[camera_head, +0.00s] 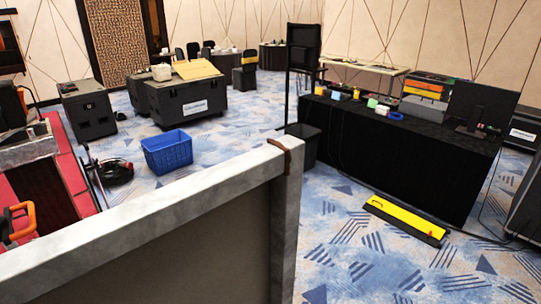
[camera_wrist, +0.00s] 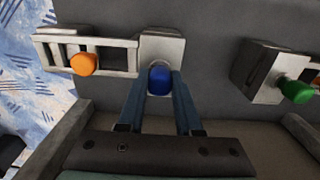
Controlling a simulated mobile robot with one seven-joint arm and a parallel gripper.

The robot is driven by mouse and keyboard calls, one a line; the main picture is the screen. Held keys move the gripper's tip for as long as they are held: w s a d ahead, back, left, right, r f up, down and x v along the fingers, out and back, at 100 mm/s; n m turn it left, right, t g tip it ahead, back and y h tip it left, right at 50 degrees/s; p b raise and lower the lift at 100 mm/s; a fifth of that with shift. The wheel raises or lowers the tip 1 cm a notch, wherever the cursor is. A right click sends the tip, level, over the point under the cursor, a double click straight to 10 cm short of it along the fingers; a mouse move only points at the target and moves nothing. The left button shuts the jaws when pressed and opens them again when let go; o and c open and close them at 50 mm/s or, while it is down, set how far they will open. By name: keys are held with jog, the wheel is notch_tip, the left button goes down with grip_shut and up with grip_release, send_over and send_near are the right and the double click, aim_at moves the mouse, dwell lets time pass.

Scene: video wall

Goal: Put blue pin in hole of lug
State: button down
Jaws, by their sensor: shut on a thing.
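In the wrist view, my gripper (camera_wrist: 160,88) is shut on a blue pin (camera_wrist: 159,77), whose rounded end faces the camera. The pin is in front of the lower part of a pale metal lug (camera_wrist: 163,47) on a dark grey panel. The hole of the lug is hidden behind the pin and fingers, so I cannot tell whether the pin is inside it. My gripper and the pin do not show in the head view.
In the wrist view, an orange knob (camera_wrist: 83,64) sits on a slotted metal bracket at left, and a green knob (camera_wrist: 297,90) on a metal block at right. In the head view, a grey-framed panel (camera_head: 150,215) fills the foreground; a blue crate (camera_head: 167,152) stands beyond it.

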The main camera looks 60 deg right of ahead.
jog(key=shift+f, duration=0.1)
jog(key=c, duration=0.5)
grip_release()
jog(key=shift+o, duration=0.3)
jog(key=o, duration=0.4)
notch_tip(320, 180, up, 7)
jog(key=p, duration=0.7)
dwell(0.6)
